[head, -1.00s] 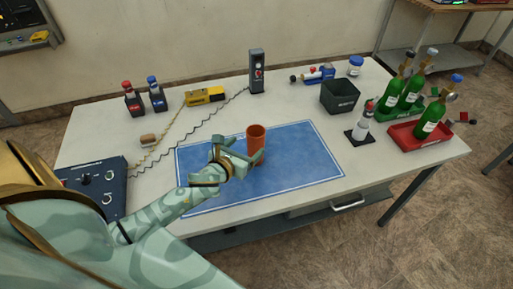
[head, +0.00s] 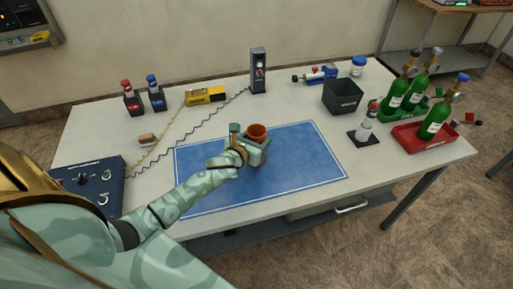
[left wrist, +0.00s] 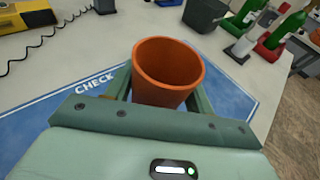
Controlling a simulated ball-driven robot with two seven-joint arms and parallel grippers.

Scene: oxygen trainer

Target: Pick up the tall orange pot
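The tall orange pot (head: 257,132) stands upright over the blue mat (head: 310,150), open end up. My left gripper (head: 253,136) is at the pot, with one finger on each side of it, hiding most of its body. In the left wrist view the pot (left wrist: 168,72) sits between the two green fingers (left wrist: 160,92), its empty inside showing. Both fingers lie very close to its wall; I cannot tell whether they press on it. The pot's base is mostly hidden, and no lift off the mat shows. My right gripper is out of view.
A blue control box (head: 88,187) is at left. A grey switch post (head: 258,70) stands behind. The mat's right part is clear.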

